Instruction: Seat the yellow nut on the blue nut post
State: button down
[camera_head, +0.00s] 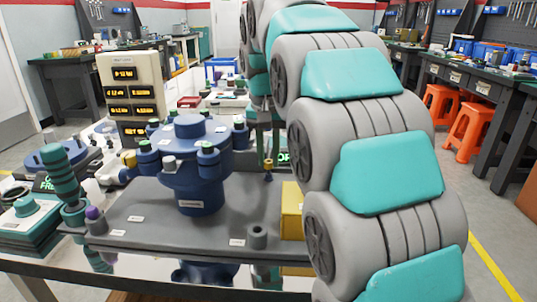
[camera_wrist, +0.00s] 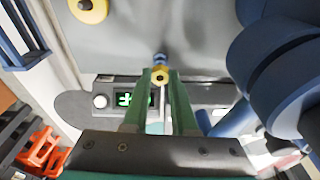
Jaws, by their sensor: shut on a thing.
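The yellow nut (camera_wrist: 160,75) is between the tips of my gripper's two green fingers in the wrist view. My gripper (camera_wrist: 161,80) is shut on it. A small blue post (camera_wrist: 160,59) shows just beyond the nut, in line with it. In the head view the yellow nut (camera_head: 268,163) shows at the lower end of my green fingers, and the blue post (camera_head: 268,177) is right below it over the grey plate. I cannot tell whether the nut touches the post or is around it. My arm hides part of my gripper in the head view.
A large blue valve body (camera_head: 190,170) stands left of the nut on the grey plate (camera_head: 140,210). A yellow block (camera_head: 292,211) is at the plate's right edge. A green-lit display (camera_wrist: 133,99) is below the fingers in the wrist view. The plate around the post looks clear.

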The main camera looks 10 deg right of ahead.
jog(key=shift+f, duration=0.8)
dwell(1.2)
jog(key=c, duration=0.6)
grip_release()
jog(key=shift+c, duration=0.2)
notch_tip(320, 180, up, 6)
jog(key=p, duration=0.3)
jog(key=shift+r, duration=1.5)
